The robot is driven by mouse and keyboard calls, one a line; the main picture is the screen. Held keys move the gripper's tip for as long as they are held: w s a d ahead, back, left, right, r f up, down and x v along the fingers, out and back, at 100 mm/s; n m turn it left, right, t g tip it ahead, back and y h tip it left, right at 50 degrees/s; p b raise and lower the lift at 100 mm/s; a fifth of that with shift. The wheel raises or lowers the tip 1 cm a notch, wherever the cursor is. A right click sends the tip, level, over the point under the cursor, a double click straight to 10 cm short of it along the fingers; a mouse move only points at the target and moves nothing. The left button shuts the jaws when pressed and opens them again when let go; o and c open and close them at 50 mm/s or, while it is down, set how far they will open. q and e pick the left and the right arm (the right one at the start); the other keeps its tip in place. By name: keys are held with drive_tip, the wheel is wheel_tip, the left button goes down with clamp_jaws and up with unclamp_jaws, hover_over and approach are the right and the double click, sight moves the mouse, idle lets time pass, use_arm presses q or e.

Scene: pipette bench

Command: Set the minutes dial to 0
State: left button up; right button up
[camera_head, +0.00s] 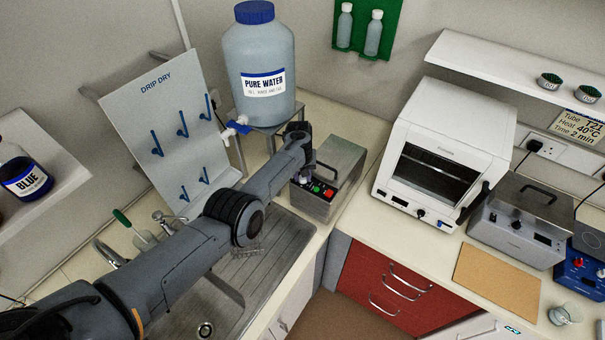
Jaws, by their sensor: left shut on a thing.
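A steel box (343,165) with a handle on its lid stands on the counter right of the sink. Its front panel (317,190) carries a red and a green button (328,193). My left arm reaches across the sink to this panel. My left gripper (302,174) is at the panel's left end, shut on what looks like the minutes dial. The fingers and arm cover the dial, so its setting cannot be read. My right gripper is not in view.
A large pure water bottle (259,60) stands on a stand behind my left arm. The drip dry rack (150,110) and sink (270,245) lie left. A white oven (440,145) stands to the right. A note (577,127) on the wall reads T21, 40°C, 2 min.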

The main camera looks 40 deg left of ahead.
use_arm(q)
drive_tip(key=n, duration=0.4)
drive_tip(key=shift+n, duration=0.3)
drive_tip(key=n, duration=0.4)
drive_tip(key=shift+n+b, duration=0.4)
drive_tip(key=o, duration=0.8)
drive_tip(key=shift+o, duration=1.1)
drive_tip(key=shift+s, duration=0.15)
